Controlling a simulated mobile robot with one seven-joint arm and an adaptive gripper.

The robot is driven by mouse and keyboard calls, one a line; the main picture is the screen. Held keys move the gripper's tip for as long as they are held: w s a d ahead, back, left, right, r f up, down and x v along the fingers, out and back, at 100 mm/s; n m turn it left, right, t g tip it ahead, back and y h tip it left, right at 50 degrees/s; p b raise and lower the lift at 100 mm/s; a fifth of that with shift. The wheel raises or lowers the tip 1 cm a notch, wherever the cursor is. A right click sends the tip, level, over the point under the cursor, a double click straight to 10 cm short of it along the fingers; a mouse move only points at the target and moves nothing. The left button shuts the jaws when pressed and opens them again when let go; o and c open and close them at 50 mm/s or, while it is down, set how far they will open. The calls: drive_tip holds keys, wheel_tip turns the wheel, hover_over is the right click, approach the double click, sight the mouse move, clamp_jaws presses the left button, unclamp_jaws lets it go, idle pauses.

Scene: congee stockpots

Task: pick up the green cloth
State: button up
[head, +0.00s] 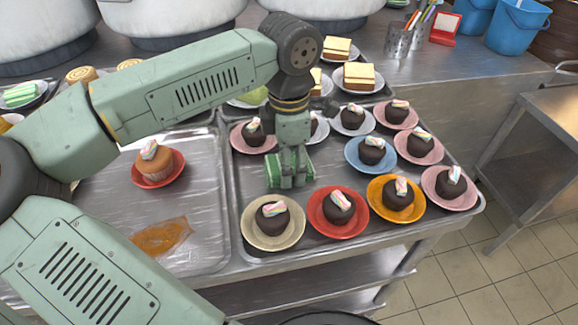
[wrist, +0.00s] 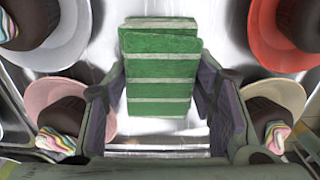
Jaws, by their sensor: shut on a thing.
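The green cloth (wrist: 158,85) is a folded, block-like bundle with pale stripes. It fills the middle of the wrist view, between the two fingers of my gripper (wrist: 160,100). The fingers are shut on the cloth. I cannot tell whether the cloth touches the tray.
Chocolate cupcakes on coloured plates crowd around the gripper, with a cream plate (head: 272,238) and a red plate (head: 340,230) in front. The left tray (head: 100,215) holds an orange-brown cupcake (head: 154,162) and an orange smear (head: 162,236). Stockpots (head: 172,18) stand behind.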

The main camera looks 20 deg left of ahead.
drive_tip(key=shift+c, duration=0.5)
wheel_tip(320, 180, up, 10)
drive_tip(key=b, duration=0.1)
drive_tip(key=o, duration=0.6)
drive_tip(key=c, duration=0.5)
drive_tip(key=shift+s, duration=0.1)
